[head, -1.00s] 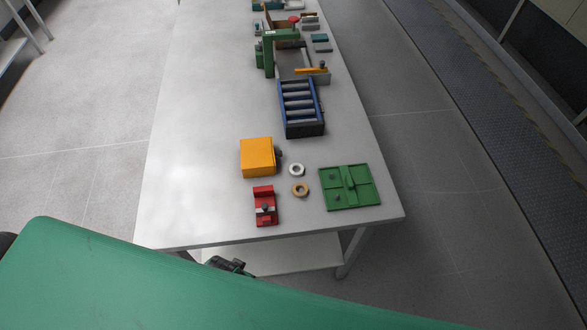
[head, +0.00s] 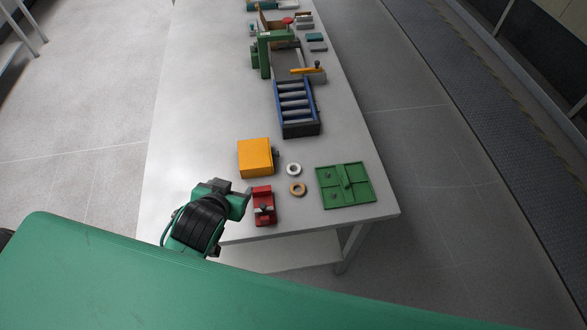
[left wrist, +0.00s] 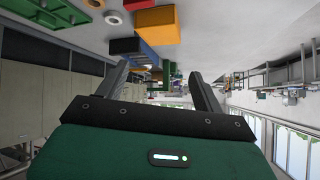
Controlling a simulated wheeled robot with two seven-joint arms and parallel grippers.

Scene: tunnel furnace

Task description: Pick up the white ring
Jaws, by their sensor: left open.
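The white ring (head: 294,169) lies flat on the grey table in the head view, right of the orange box and just behind a tan ring (head: 298,189). It also shows near the top of the left wrist view (left wrist: 113,18). My left gripper (head: 240,203) is at the table's near edge, left of the red vise-like block (head: 264,206) and apart from the ring. In the left wrist view its two fingers (left wrist: 160,84) are spread with nothing held between them. My right gripper is not in view.
The orange box (head: 255,158) stands left of the rings and a green plate (head: 360,197) lies to their right. A blue roller conveyor (head: 297,108) and other equipment stand farther back. The table's left side (head: 190,120) is clear.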

